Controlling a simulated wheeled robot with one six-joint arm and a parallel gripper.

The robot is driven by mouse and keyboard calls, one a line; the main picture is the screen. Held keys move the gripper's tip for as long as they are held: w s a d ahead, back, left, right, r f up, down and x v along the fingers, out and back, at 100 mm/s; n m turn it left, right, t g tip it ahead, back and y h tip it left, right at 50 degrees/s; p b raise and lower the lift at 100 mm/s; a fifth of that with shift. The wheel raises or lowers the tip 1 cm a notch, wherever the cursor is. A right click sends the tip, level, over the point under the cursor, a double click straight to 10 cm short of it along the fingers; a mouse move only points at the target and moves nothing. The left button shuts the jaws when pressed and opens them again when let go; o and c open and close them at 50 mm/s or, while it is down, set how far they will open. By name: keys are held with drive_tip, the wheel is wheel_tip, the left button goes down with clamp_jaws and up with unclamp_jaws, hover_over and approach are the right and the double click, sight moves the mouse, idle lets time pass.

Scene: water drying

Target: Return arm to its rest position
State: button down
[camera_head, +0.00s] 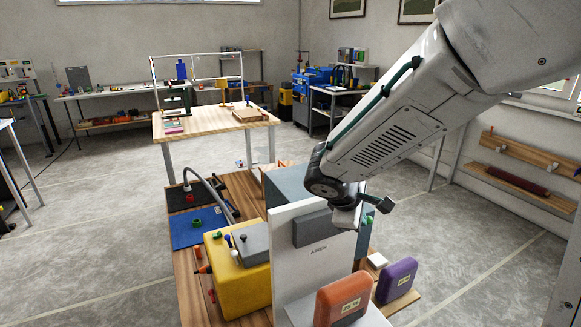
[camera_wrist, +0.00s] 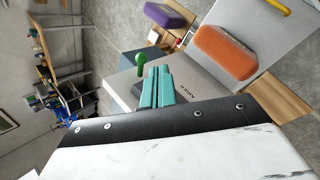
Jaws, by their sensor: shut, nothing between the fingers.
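My gripper (camera_wrist: 157,88) shows in the wrist view as two teal fingers pressed together with nothing between them. In the head view my arm reaches in from the upper right, and its wrist is above the grey-white machine (camera_head: 300,262) on the wooden bench. The fingers are hard to make out in that view. In the wrist view the machine's light panel (camera_wrist: 190,82) lies beyond the fingertips, and a green knob (camera_wrist: 141,60) shows near them. I cannot tell the exact gap between the fingers and the machine.
An orange block (camera_head: 342,298) and a purple block (camera_head: 396,280) stand at the front right. A yellow box (camera_head: 240,285) and a blue mat (camera_head: 199,227) are on the left of the bench. A wooden table (camera_head: 215,121) stands behind. Floor is clear at right.

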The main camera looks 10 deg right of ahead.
drive_tip(key=s+r+m+g+y, duration=0.1)
drive_tip(key=s+r+m+y, duration=0.2)
drive_tip(key=s, duration=1)
drive_tip(key=s+r+m+g+y, duration=0.1)
drive_tip(key=s+r+m+y, duration=0.2)
drive_tip(key=s, duration=0.9)
wheel_tip(320, 180, up, 3)
drive_tip(key=m, duration=0.5)
drive_tip(key=shift+s+d+r, duration=0.15)
drive_tip(key=shift+s, duration=0.2)
